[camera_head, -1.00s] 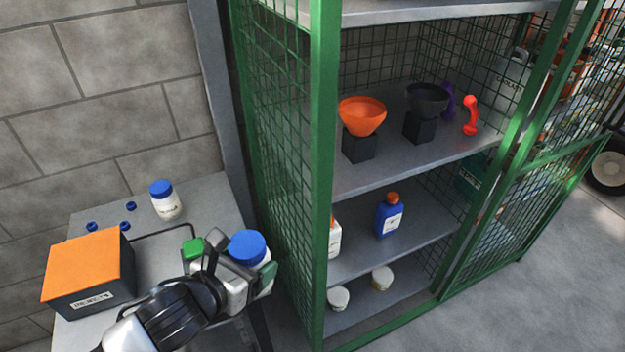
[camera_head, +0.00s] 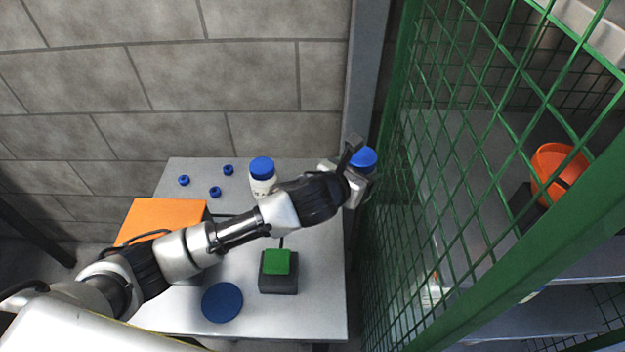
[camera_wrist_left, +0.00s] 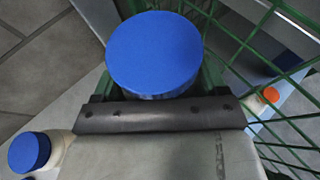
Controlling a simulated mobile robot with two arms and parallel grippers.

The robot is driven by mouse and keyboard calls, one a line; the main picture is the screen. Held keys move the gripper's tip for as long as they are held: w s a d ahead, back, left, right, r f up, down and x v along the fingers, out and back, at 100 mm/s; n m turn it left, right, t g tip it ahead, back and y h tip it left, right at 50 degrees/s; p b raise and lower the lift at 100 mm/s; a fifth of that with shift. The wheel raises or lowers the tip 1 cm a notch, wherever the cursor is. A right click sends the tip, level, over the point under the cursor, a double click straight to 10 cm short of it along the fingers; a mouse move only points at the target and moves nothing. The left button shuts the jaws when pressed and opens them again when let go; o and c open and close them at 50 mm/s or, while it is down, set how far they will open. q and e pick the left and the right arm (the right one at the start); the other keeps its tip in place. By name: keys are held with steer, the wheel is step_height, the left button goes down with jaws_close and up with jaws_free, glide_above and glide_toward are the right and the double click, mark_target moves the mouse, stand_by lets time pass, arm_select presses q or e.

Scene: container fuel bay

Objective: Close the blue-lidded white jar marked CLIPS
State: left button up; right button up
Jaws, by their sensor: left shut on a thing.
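My left gripper (camera_head: 354,168) is shut on a blue-lidded jar (camera_head: 363,158) at the table's right edge, beside the green mesh. In the left wrist view the round blue lid (camera_wrist_left: 153,52) sits just beyond the dark gripper bar and looks level on top. The jar's body and any marking are mostly hidden. A second white jar with a blue lid (camera_head: 262,180) stands upright on the table, left of the gripper. Its lid also shows at the lower left of the left wrist view (camera_wrist_left: 30,151). I cannot read CLIPS on either jar. My right gripper is not in view.
The grey table (camera_head: 320,310) carries an orange-topped box (camera_head: 160,217), a green button on a dark block (camera_head: 277,275), a flat blue disc (camera_head: 222,302) and three small blue pieces (camera_head: 215,191). A green mesh cage (camera_head: 470,190) borders the right side. An orange funnel (camera_head: 560,170) shows behind it.

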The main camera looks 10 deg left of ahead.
arm_select(q)
steer(key=shift+w, duration=0.65)
steer(key=shift+s+r, duration=0.1)
steer(key=shift+s, duration=0.05)
steer(key=w+a+f, duration=0.4)
steer(key=a+f, duration=0.3)
steer(key=a, duration=0.4)
steer(key=shift+w+p, duration=0.2)
steer(key=shift+p, duration=0.15)
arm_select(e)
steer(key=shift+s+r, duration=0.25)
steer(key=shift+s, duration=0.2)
arm_select(q)
step_height(320, 180, down, 4)
steer(key=shift+d+f, duration=0.1)
